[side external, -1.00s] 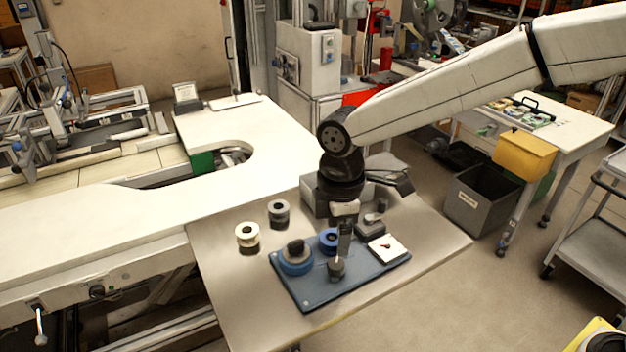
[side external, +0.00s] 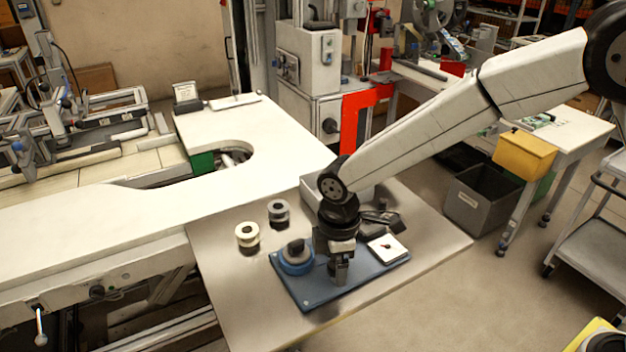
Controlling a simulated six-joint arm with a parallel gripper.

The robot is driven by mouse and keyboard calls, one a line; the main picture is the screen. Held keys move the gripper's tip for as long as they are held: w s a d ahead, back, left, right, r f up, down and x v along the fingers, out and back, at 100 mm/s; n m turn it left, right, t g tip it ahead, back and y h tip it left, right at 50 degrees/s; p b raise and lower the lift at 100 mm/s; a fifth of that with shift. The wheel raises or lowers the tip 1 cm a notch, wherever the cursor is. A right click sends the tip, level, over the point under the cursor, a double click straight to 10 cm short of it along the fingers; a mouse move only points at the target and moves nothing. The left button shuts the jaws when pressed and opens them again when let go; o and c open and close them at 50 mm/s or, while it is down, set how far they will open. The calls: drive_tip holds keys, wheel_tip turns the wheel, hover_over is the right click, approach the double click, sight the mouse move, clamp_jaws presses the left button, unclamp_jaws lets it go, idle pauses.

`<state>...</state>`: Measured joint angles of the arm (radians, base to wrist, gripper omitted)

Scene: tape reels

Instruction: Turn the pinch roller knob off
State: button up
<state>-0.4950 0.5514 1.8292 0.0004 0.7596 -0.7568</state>
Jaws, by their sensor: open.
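A blue board (side external: 312,293) lies on the metal table and carries the tape parts. A white square plate (side external: 377,244) with a small black knob (side external: 388,246) sits on its right part. A blue reel (side external: 296,266) with a dark hub (side external: 296,250) stands on its left part. My gripper (side external: 340,281) points down over the middle of the board, left of the white plate, and is open. It hides the dark upright roller and the smaller blue reel seen there earlier. I cannot tell whether the fingers surround or touch the roller.
A white tape reel (side external: 247,235) and a grey-green reel (side external: 278,212) stand on the metal table (side external: 225,290) behind and left of the board. Dark parts (side external: 381,220) lie behind the white plate. The front left of the table is clear.

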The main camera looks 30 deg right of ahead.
drive_tip(key=shift+c, duration=0.2)
clamp_jaws()
drive_tip(key=shift+m, duration=0.5)
drive_tip(key=m, duration=1)
idle(0.5)
drive_tip(key=shift+o, duration=0.2)
unclamp_jaws()
